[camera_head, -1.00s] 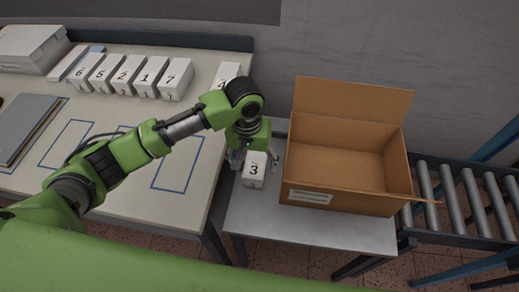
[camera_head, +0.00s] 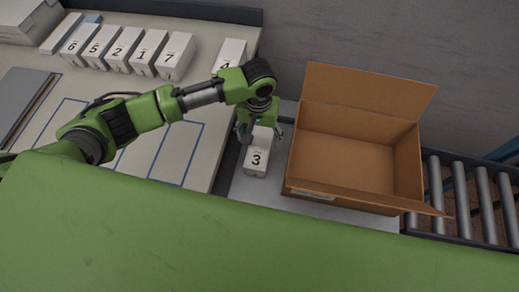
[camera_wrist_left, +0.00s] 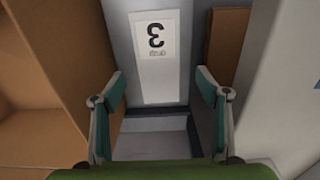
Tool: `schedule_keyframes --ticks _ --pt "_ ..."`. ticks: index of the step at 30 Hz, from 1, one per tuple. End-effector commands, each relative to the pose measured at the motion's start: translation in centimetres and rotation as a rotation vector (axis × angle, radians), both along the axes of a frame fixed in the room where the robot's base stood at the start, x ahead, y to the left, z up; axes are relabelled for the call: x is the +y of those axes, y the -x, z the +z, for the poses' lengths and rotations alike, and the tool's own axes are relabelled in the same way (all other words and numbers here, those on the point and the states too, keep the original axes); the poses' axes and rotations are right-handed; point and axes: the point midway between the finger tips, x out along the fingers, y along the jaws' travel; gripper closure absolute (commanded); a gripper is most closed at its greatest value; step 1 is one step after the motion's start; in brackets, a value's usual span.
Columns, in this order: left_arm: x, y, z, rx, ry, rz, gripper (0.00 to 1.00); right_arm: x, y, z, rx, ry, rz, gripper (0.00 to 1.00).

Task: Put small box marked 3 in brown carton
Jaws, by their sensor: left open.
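The small white box marked 3 (camera_head: 256,161) stands on the grey side table, just left of the brown carton (camera_head: 350,168). The carton is open, and the part of its inside that shows is empty. My left gripper (camera_head: 262,132) is open over the far end of the box, its fingers apart. In the left wrist view the box (camera_wrist_left: 157,80) shows beyond and between the spread fingertips (camera_wrist_left: 160,92), with its 3 upside down. I see no grip on it. My right gripper is not in view.
A white box marked 4 (camera_head: 231,53) and several numbered boxes (camera_head: 122,48) stand on the long table. A grey folder (camera_head: 22,95) lies at left. A roller conveyor (camera_head: 470,195) runs right of the carton. The carton's flaps stick outward.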

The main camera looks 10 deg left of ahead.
Motion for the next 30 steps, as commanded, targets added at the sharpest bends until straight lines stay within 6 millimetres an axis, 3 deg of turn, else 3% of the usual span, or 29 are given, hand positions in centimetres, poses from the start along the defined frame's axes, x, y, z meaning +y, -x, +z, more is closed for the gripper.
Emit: schedule_keyframes --ticks 8,15,24,30 --pt "-0.1 0.1 -2.2 0.001 -0.001 0.000 0.32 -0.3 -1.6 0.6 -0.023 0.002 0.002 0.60" --pt "-0.2 0.0 -5.7 0.000 -0.001 -0.001 0.32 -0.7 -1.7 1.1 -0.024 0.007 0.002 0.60" --pt "-0.2 0.0 -6.4 -0.001 0.001 -0.002 0.32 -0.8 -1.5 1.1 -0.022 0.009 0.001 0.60" --pt "-0.2 0.0 -6.4 -0.001 0.001 -0.001 0.78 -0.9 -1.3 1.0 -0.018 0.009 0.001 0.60"
